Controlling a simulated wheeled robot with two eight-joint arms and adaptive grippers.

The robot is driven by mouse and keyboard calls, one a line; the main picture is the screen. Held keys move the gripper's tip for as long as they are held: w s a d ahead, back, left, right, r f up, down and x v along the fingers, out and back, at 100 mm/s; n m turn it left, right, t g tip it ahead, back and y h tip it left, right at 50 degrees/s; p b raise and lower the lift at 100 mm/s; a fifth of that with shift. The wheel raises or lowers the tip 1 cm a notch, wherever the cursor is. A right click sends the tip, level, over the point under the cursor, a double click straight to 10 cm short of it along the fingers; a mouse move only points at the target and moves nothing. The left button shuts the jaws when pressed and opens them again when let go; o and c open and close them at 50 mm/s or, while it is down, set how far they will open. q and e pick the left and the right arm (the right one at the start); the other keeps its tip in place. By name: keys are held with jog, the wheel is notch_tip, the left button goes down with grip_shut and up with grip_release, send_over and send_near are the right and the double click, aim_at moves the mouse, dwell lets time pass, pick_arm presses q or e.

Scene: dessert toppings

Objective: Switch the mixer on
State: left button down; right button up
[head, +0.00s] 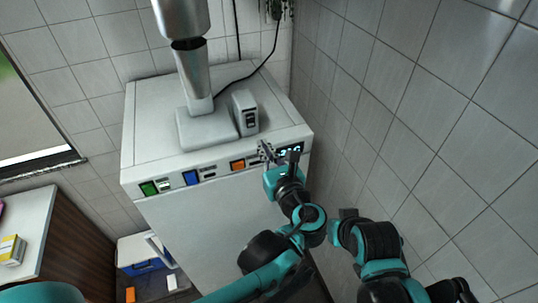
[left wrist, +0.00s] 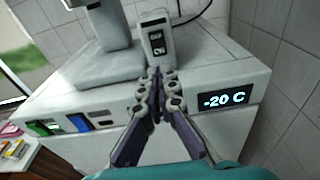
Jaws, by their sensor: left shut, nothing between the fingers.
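The mixer (head: 196,82) is a pale metal machine standing on a white cabinet, with its base (head: 205,130) near the cabinet's front. A small upright switch box (head: 245,115) with dark switches on its face stands at the right of the base. In the left wrist view, the fingertips (left wrist: 160,76) overlap the box's lower end; contact cannot be told. My right gripper is not visible.
The white cabinet (head: 215,220) has green, blue and orange controls and a display (left wrist: 223,99) reading -20 C along its front. A black cable (head: 262,67) runs up the wall behind. A tiled wall (head: 400,110) stands close on the right. A counter (head: 25,225) is at the left.

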aim_at(251, 127)
pick_arm(q)
jog(key=x, duration=0.8)
jog(key=shift+w, duration=0.1)
jog(key=shift+w+a+f, duration=0.1)
jog(key=shift+w+f, duration=0.1)
jog(key=shift+r, duration=0.1)
